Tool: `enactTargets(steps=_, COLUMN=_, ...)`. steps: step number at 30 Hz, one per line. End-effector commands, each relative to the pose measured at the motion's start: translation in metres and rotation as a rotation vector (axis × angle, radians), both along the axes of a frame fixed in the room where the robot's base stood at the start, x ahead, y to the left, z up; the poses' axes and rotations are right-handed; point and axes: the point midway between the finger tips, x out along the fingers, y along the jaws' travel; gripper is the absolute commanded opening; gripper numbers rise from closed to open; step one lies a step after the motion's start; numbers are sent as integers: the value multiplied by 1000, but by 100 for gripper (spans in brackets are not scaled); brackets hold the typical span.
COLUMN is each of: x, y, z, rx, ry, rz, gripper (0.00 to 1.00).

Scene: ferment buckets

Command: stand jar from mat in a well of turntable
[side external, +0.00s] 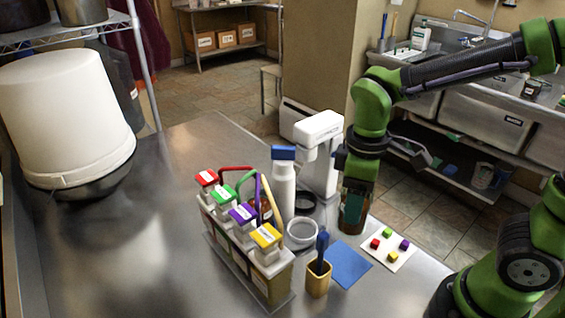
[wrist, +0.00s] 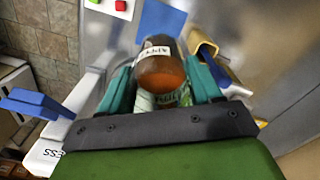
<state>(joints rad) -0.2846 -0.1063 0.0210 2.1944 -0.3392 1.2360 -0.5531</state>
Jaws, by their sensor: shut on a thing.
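My gripper (side external: 355,190) points down near the table's right edge, its teal fingers shut on a brown jar (side external: 351,217). In the wrist view the jar (wrist: 160,72) sits between both fingers, with a white lettered band and an orange-brown top. It looks roughly upright; I cannot tell whether its base touches the table. A flat blue mat (side external: 348,265) lies bare, nearer the camera than the jar; it also shows in the wrist view (wrist: 160,20). I cannot clearly make out a turntable with wells.
A caddy with colored-lid containers (side external: 245,250), a grey bowl (side external: 301,234), a blue-capped white bottle (side external: 283,190) and a white machine (side external: 320,160) stand left of the jar. A yellow cup (side external: 318,281) and a card with colored cubes (side external: 388,252) flank the mat.

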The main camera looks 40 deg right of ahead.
Motion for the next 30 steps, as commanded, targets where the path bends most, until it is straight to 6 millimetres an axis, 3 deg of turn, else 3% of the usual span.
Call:
enactTargets(steps=3, x=1, y=0, z=30, rx=1, ry=-8, rz=-1, gripper=22)
enactTargets(steps=10, x=1, y=-1, z=57, rx=0, ry=0, rz=-3, gripper=22)
enactTargets(steps=14, x=15, y=1, z=41, rx=-3, ry=7, rz=-9, gripper=22)
enactTargets(steps=24, x=91, y=12, z=-23, rx=-1, ry=6, rz=-6, gripper=22)
enactTargets(steps=30, x=113, y=16, z=-28, rx=-1, ry=2, rz=-1, gripper=22)
